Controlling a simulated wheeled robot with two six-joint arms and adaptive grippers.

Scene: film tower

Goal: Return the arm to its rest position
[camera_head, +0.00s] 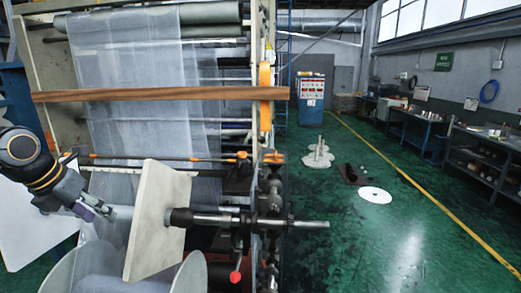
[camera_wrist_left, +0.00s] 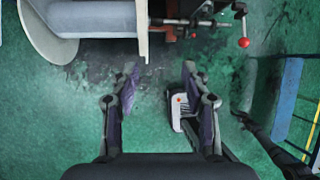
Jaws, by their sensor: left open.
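My left arm comes in from the left edge in the head view. Its left gripper (camera_head: 98,211) is in front of the film machine, close to the left of a pale square board (camera_head: 158,215). In the left wrist view the left gripper (camera_wrist_left: 160,80) has its two fingers spread apart, with only green floor between the tips. It is open and empty. My right gripper is not in view.
The film tower (camera_head: 140,110) carries hanging clear film. A shaft (camera_head: 300,223) sticks out right of the board. A flanged roll (camera_wrist_left: 85,18) and a red knob (camera_wrist_left: 244,42) show in the wrist view. Green floor (camera_head: 400,235) is mostly open at right.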

